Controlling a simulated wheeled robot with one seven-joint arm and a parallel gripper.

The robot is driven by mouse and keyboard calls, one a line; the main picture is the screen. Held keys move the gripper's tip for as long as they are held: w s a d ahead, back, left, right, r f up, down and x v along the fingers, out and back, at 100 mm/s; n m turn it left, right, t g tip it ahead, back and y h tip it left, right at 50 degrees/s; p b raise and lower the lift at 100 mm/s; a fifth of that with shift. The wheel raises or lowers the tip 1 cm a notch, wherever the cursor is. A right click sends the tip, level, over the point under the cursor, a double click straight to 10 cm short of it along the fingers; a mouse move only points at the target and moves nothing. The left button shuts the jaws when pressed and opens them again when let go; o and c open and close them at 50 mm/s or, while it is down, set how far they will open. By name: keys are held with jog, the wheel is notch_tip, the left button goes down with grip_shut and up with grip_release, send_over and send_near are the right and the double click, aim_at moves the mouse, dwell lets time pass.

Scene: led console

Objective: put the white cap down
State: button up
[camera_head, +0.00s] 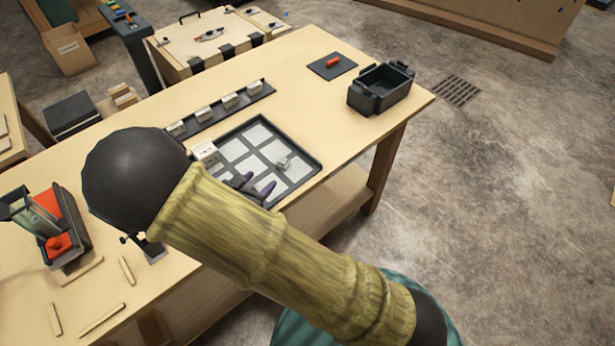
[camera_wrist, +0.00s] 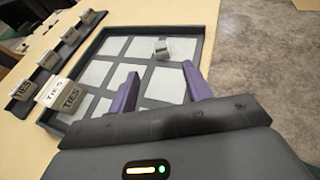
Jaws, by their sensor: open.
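My gripper (camera_head: 254,185) is open above the near part of a dark-rimmed tray (camera_head: 293,140) with pale square pads. In the wrist view its two purple fingers (camera_wrist: 160,85) are spread, with nothing between them. A small grey-white piece (camera_head: 283,163) rests on a far pad, beyond the fingertips and apart from them; it also shows in the wrist view (camera_wrist: 162,47). It may be the white cap, but it is too small to be sure. A white box marked TIES (camera_head: 205,152) stands at the tray's left edge.
A dark rack (camera_head: 258,95) with several small labelled boxes lies left of the tray. A black bin (camera_head: 382,90) and a dark mat (camera_head: 345,71) with a red piece are at the table's far right. A red-and-black caddy (camera_head: 65,225) stands at the left.

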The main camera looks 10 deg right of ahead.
jog(key=s+d+r+m+g, duration=0.1)
jog(key=s+d+m+g, duration=0.2)
jog(key=d+m+g, duration=0.35)
jog(key=s+d+r+m+g, duration=0.1)
jog(key=s+d+m+g, duration=0.2)
jog(key=d+m, duration=0.5)
jog(key=s+d+r+m+y, duration=0.3)
jog(key=d+r+m+y, duration=0.4)
jog(key=m, duration=0.8)
jog(key=shift+r+t, duration=0.15)
jog(key=shift+t, duration=0.2)
jog(key=shift+d, duration=0.1)
jog(key=p+v, duration=0.3)
jog(key=shift+w+r, duration=0.1)
jog(key=shift+w, duration=0.2)
